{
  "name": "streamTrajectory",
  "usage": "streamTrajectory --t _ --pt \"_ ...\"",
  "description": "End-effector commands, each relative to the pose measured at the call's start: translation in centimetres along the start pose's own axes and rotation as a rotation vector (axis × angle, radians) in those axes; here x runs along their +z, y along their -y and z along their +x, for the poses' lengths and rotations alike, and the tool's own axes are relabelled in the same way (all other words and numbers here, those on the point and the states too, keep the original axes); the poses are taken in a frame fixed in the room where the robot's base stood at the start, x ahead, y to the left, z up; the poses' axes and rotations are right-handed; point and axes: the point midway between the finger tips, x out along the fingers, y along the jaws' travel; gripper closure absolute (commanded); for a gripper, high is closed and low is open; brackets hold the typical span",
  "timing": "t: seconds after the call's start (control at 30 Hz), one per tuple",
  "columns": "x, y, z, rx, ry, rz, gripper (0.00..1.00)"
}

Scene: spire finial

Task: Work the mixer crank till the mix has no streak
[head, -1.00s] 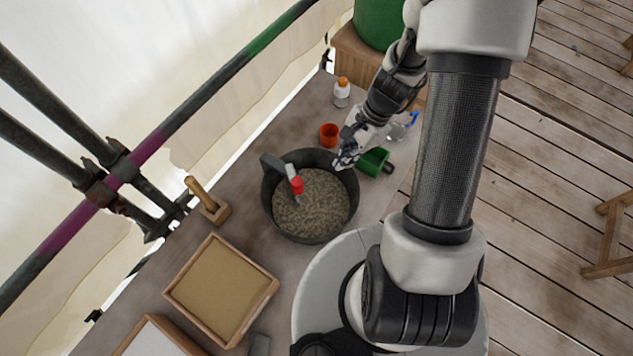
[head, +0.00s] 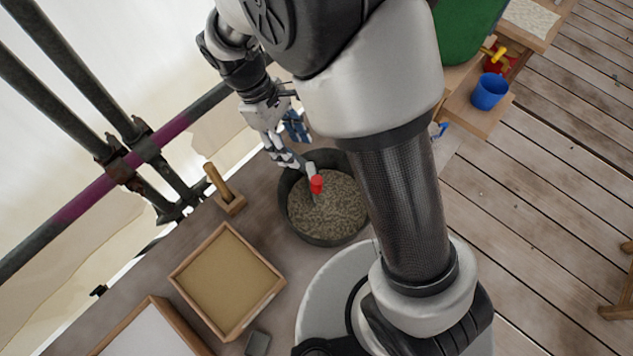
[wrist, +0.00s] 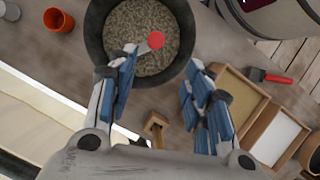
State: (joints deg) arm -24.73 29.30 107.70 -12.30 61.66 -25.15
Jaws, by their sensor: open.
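The mixer is a round dark tub (head: 290,218) holding a speckled grey-brown mix (head: 335,212); it also shows in the wrist view (wrist: 97,32). The mix looks fairly even; I cannot tell fine streaks at this size. The crank has a red knob (head: 316,184), standing over the mix near the tub's far side; in the wrist view the knob (wrist: 156,40) lies ahead of my fingers. My gripper (head: 292,144) is open and empty at the tub's far rim. In the wrist view its fingers (wrist: 160,90) are spread wide, with the knob beyond and between them.
A sand-filled wooden tray (head: 183,268) and a wooden-handled block (head: 230,204) stand left of the tub. A scaffold rail (head: 150,148) runs behind the bench. An orange cup (wrist: 58,20) stands beside the tub. A blue cup (head: 489,92) is at the far right.

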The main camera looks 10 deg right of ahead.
Motion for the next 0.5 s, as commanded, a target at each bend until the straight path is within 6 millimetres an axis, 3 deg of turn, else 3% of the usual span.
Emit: streamTrajectory --t 0.1,0.23,0.5 --pt "-0.7 0.4 -1.1 0.058 0.024 -0.122 0.54" --pt "-0.7 0.4 -0.5 0.067 0.031 -0.146 0.54" --pt "-0.5 0.1 4.7 0.062 0.032 -0.140 0.54"
